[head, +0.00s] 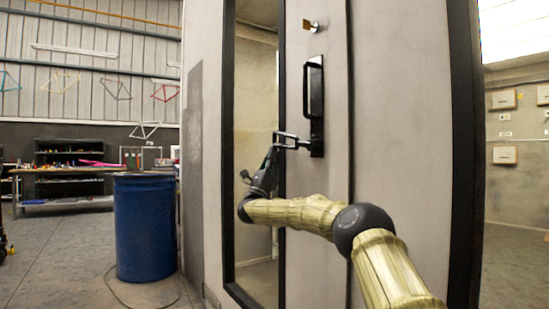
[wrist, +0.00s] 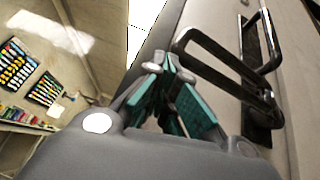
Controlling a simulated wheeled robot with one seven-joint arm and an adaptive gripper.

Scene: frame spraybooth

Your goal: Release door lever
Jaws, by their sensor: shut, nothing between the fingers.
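The door lever (head: 290,140) is a dark loop sticking out to the left from the foot of a black handle plate (head: 317,135). In the wrist view the lever (wrist: 225,78) runs from the plate at the right to just beside my fingers. My gripper (head: 275,150) is at the lever's outer end, slightly below it in the head view. In the wrist view my gripper (wrist: 169,64) shows teal finger pads, shut and empty. The lever is not between the fingers. I cannot tell whether they touch it.
The pale door panel (head: 375,150) carries a black upright grip (head: 314,85) above the lever and a small brass lock (head: 310,26) higher up. A dark-framed tall window (head: 254,90) is to the left. A blue barrel (head: 145,230) stands on the floor at the left.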

